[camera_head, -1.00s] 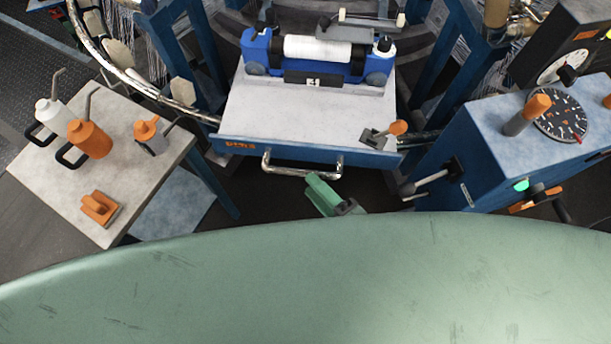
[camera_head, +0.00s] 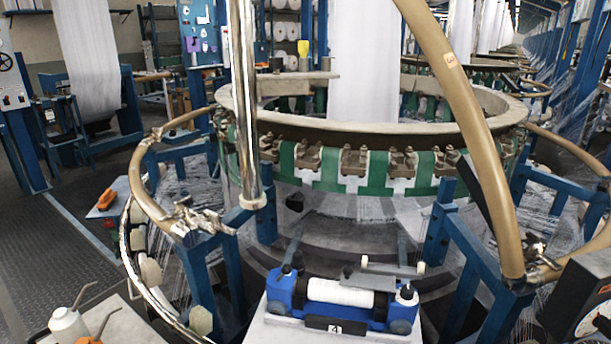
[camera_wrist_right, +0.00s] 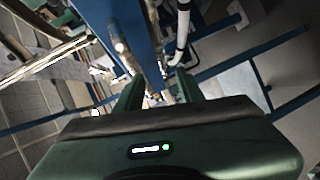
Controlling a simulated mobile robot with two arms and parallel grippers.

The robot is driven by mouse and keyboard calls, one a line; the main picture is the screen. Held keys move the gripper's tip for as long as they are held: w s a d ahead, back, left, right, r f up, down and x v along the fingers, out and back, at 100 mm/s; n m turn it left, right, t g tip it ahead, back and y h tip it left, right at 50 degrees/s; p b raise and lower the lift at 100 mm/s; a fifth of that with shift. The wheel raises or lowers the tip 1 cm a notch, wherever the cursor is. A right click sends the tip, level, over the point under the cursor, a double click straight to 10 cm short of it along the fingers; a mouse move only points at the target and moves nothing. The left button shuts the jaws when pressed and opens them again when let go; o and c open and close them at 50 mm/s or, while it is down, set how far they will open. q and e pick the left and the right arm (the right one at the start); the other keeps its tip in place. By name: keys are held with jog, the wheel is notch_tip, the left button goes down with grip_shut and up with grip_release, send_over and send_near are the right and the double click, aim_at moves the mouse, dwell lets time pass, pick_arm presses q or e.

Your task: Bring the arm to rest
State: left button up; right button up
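My right gripper (camera_wrist_right: 160,92) shows in the right wrist view, with its two dark green fingers apart and nothing seen between them. Past the fingers are a blue post (camera_wrist_right: 122,35) and a pale pipe (camera_wrist_right: 183,35); how near they are is unclear. Neither arm nor gripper shows in the head view, so the arm's pose cannot be seen there. My left gripper is in no current frame.
The circular loom ring (camera_head: 350,125) stands ahead behind blue posts and a tan curved pipe (camera_head: 470,130). A blue shuttle (camera_head: 342,302) with a white roll sits at the bottom centre. White bottle (camera_head: 68,325) stands lower left. Open floor (camera_head: 60,235) lies left.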

jog(key=s+d+f+m+g+h, duration=0.25)
jog(key=d+f+m, duration=0.2)
jog(key=f, duration=0.65)
jog(key=s+d+f+m+g+h, duration=0.25)
jog(key=d+f+m, duration=0.2)
jog(key=f, duration=0.75)
jog(key=s+d+f+m+g+h, duration=0.1)
jog(key=s+d+f+m+g, duration=0.2)
jog(key=s+f+m, duration=0.2)
jog(key=s+d+f+m+g+h+p, duration=0.1)
jog(key=s+d+f+m+g, duration=0.2)
jog(key=s+f, duration=0.6)
jog(key=s+m+g, duration=0.1)
jog(key=s+m, duration=0.1)
jog(key=s, duration=0.2)
jog(key=shift+d+f+g+h, duration=0.25)
jog(key=shift+f+g+h, duration=0.05)
jog(key=shift+f+h, duration=0.1)
